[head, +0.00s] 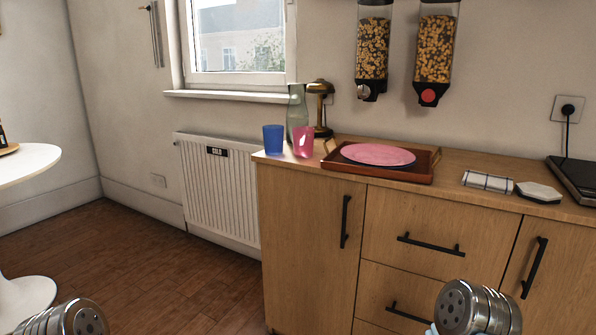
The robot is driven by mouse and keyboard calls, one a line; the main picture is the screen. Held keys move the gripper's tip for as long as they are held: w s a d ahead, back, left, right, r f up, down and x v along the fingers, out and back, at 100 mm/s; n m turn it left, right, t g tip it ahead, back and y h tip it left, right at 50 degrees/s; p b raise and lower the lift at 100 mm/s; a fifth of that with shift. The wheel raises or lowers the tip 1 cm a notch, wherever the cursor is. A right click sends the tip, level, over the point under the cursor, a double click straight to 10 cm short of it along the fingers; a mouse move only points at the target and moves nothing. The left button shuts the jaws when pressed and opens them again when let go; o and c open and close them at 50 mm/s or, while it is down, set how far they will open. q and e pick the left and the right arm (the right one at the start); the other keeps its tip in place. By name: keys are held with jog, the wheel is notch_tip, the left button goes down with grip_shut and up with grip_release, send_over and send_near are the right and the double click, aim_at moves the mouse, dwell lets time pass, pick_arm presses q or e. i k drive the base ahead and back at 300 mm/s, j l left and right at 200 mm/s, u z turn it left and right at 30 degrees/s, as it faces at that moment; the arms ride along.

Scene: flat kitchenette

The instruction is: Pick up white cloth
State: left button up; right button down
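A white item with grey stripes, which looks like a folded or rolled cloth (488,181), lies on the wooden counter (470,203) right of the tray. It lies flat near the front part of the counter, with nothing on top of it. Only rounded metal parts of my two arms show, at the bottom left and bottom right edges. Neither gripper's fingers can be seen, and both arm parts are low and apart from the cloth.
Right of the cloth lie a pale hexagonal item (539,191) and a black hob (577,178). Left of it are a brown tray (421,174) with a pink plate (378,154), pink cup (303,141), blue cup (273,139) and glass vase (297,107). Cabinet handles (431,244) stick out.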

aim_at(476, 180)
jog(key=z, duration=1.3)
jog(key=u, duration=2.5)
jog(key=z, duration=2.5)
